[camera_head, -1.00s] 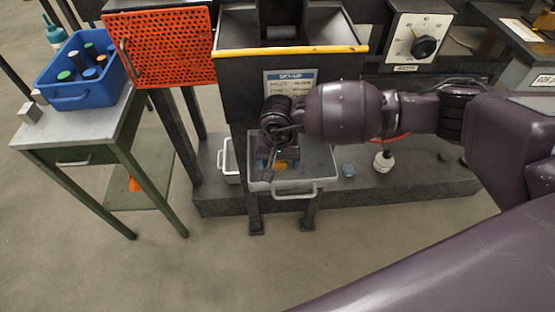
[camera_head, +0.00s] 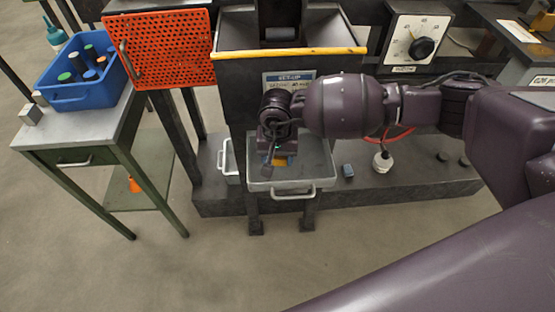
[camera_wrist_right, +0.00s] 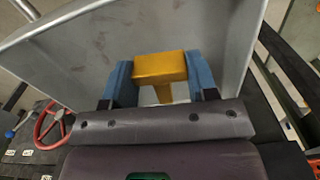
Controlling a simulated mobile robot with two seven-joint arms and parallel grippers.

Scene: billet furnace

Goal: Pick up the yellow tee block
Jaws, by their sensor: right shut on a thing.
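The yellow tee block (camera_wrist_right: 160,68) is between the two blue fingers of my right gripper (camera_wrist_right: 160,80) in the right wrist view. Its wide bar spans the gap and its stem points down toward the palm. In the head view my right gripper (camera_head: 279,158) is over the grey tray (camera_head: 262,184) below the dark hopper. Only a small yellow patch of the block (camera_head: 281,162) shows there, the rest being hidden by my wrist. I cannot tell if the block touches the tray. My left gripper is not in view.
The hopper with a yellow front edge (camera_head: 290,52) stands just behind my wrist. A blue bin (camera_head: 83,96) stands on the left table (camera_head: 75,128).

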